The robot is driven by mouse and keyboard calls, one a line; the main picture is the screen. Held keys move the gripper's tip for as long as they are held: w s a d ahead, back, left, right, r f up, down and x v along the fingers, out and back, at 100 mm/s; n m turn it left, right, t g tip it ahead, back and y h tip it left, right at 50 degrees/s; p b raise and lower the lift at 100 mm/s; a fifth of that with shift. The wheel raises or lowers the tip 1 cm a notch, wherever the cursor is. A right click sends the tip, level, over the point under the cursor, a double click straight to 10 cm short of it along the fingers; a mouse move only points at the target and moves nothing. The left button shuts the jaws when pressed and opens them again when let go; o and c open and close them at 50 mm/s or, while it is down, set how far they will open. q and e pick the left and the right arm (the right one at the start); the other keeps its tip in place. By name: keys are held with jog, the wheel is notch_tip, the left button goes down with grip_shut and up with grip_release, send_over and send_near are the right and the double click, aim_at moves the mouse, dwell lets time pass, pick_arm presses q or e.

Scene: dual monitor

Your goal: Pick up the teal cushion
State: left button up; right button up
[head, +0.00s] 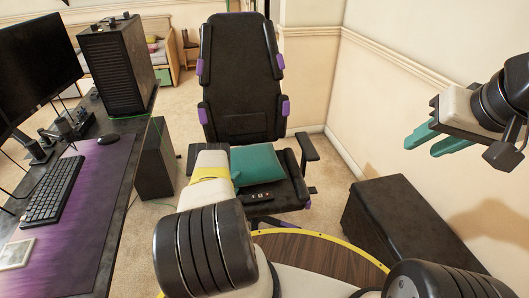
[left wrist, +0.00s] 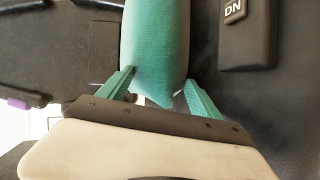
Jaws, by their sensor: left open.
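The teal cushion (head: 256,163) lies on the seat of the black office chair (head: 241,75), with its left part hidden behind my left gripper in the head view. My left gripper (left wrist: 160,77) is open. In the left wrist view its two teal fingers lie on either side of the near end of the cushion (left wrist: 155,42); I cannot tell whether they touch it. In the head view my left wrist hides most of the left gripper's fingers. My right gripper (head: 421,147) is open and empty, raised at the right in front of the wall, far from the cushion.
A dark remote-like object (head: 259,196) lies on the seat in front of the cushion; its DN button (left wrist: 235,10) shows in the wrist view. An armrest (head: 307,148) stands right of the cushion. A desk (head: 100,160) is left; a black ottoman (head: 400,215) is right.

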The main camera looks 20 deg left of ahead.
pick_arm(q)
jog(key=shift+d+f, duration=0.15)
jog(key=shift+d, duration=0.25)
jog(key=shift+d+f, duration=0.1)
jog(key=shift+d, duration=0.05)
jog(key=c, duration=1.6)
jog(key=shift+o, duration=0.2)
